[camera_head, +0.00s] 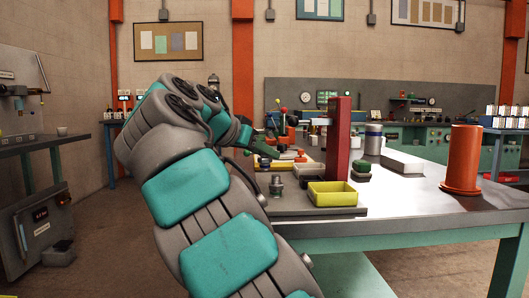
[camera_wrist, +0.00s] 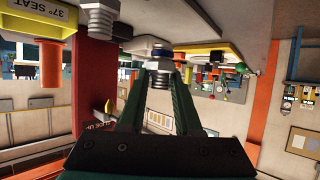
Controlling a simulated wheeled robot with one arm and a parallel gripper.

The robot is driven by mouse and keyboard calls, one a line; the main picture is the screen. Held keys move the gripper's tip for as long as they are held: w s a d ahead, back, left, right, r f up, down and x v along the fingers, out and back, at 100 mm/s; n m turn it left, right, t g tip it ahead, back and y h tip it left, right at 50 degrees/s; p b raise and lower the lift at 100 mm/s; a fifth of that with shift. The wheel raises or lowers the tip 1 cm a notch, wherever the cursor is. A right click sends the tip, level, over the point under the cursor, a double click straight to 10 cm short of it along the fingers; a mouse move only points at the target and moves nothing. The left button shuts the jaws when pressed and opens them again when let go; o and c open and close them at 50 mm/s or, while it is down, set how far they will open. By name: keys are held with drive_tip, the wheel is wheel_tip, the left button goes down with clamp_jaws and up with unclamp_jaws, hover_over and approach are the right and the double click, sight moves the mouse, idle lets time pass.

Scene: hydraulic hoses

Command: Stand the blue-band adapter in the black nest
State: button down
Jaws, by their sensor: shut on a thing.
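In the wrist view, which is upside down, my gripper (camera_wrist: 161,70) is shut on a metal adapter with a blue band (camera_wrist: 161,54). Its hex and threaded end show between the fingers. A grey surface lies close to its banded end; I cannot tell whether they touch. In the head view my arm reaches over the left part of the bench, and its end (camera_head: 250,146) is small and partly hidden by my own wrist. The held adapter is not clear there.
A silver fitting (camera_head: 277,186) stands on the board near the front, left of the yellow bin (camera_head: 332,194). A tall red post (camera_head: 338,140) rises behind the bin. An orange cylinder (camera_head: 463,160) stands at the right. The bench between bin and cylinder is clear.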

drive_tip(key=shift+r, duration=0.1)
drive_tip(key=shift+d+f+b, duration=0.25)
drive_tip(key=shift+d+b, duration=0.05)
drive_tip(key=shift+d, duration=0.35)
drive_tip(key=shift+d+f+b, duration=0.2)
drive_tip(key=shift+d+b, duration=0.7)
drive_tip(key=shift+d, duration=1.5)
drive_tip(key=shift+d+f+b, duration=0.15)
drive_tip(key=shift+d+b, duration=0.7)
drive_tip(key=shift+d, duration=1.5)
drive_tip(key=shift+f+b, duration=1.15)
drive_tip(key=shift+f, duration=0.15)
drive_tip(key=c, duration=0.5)
unclamp_jaws()
